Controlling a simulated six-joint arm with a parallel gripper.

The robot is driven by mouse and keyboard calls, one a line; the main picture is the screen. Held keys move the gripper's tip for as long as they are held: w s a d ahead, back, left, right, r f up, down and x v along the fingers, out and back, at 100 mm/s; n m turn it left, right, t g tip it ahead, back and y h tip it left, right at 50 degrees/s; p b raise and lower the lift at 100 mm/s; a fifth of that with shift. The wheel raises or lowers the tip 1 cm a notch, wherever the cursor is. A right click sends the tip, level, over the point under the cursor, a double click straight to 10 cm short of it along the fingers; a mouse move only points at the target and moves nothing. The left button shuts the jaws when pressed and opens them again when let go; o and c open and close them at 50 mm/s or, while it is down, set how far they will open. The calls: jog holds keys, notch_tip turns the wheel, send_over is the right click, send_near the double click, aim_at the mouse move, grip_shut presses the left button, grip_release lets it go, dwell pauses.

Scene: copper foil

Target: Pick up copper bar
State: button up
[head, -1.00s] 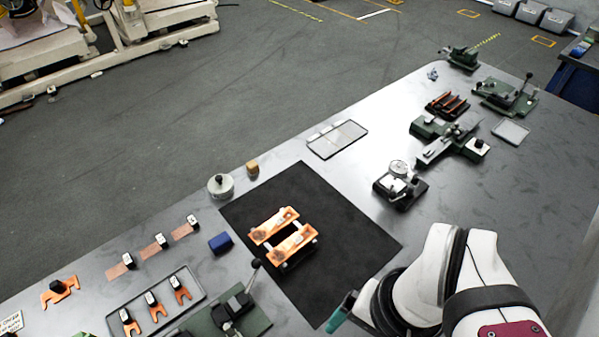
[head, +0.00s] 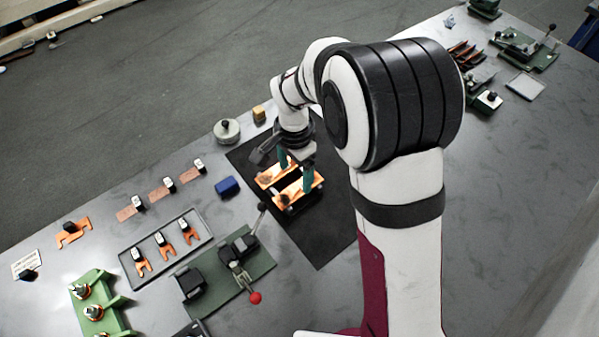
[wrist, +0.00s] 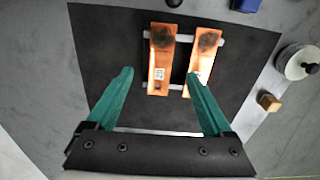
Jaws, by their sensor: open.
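Two flat copper bars lie side by side across a small stand on a black mat (head: 328,238). In the wrist view they are the left copper bar (wrist: 160,62) and the right copper bar (wrist: 203,58), each with a dark round patch near its far end and a small pale label. My gripper (head: 296,178) is over the bars in the head view. In the wrist view its two green fingers (wrist: 160,75) are wide apart with nothing held. The right fingertip overlaps the near end of the right bar in the picture; I cannot tell whether they touch.
A blue block (head: 227,187), a round grey weight (head: 226,131) and a small wooden cube (head: 259,114) stand by the mat. A green lever fixture (head: 225,270) and a tray of copper pieces (head: 127,262) lie left. My arm hides the table's middle.

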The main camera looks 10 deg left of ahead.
aim_at(296, 190)
notch_tip(296, 190, down, 6)
jog(key=shift+w+r, duration=0.1)
jog(key=shift+w, duration=0.05)
grip_shut()
dwell(0.4)
